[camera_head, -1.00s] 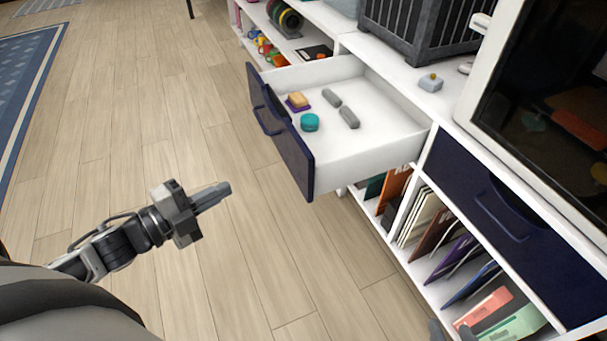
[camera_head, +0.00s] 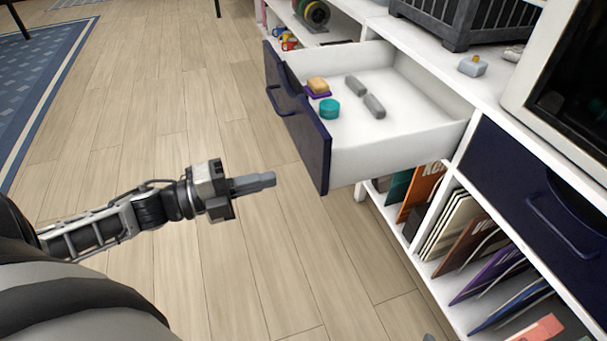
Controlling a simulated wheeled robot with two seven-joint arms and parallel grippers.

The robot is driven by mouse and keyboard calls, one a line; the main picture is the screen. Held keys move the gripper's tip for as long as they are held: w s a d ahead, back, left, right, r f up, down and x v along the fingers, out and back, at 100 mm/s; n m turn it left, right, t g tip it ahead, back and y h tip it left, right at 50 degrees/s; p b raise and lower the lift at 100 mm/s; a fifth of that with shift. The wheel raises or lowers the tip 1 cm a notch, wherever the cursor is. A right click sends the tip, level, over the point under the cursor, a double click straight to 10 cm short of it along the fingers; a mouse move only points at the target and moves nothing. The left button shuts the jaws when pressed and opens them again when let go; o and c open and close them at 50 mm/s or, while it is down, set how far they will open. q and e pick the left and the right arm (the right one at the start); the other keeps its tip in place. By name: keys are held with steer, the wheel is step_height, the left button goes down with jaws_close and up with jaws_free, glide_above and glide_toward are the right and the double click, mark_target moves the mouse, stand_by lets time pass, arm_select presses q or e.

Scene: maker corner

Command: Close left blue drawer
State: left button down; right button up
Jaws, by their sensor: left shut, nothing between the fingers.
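The left blue drawer (camera_head: 312,139) is pulled far out of the white cabinet. Its dark blue front with a curved handle (camera_head: 283,101) faces left, over the floor. Inside lie a teal round piece (camera_head: 329,108), a tan and purple block (camera_head: 318,87) and two grey pieces (camera_head: 374,106). My left gripper (camera_head: 272,180) is shut and empty. It points right and appears a little left of the drawer front's lower near corner, apart from it. A small grey tip at the bottom edge may be part of my right arm; my right gripper cannot be made out.
A second blue drawer (camera_head: 543,197) at right is closed. Folders (camera_head: 463,232) stand on the shelf below. A dark crate (camera_head: 468,22), a small grey object (camera_head: 472,66) and a white-framed screen (camera_head: 575,80) sit on the cabinet top. The wooden floor (camera_head: 130,130) at left is clear.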

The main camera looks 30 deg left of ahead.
mark_target(320, 167)
arm_select(q)
steer(key=b+x, duration=0.1)
steer(key=x, duration=0.7)
steer(key=shift+w, duration=0.15)
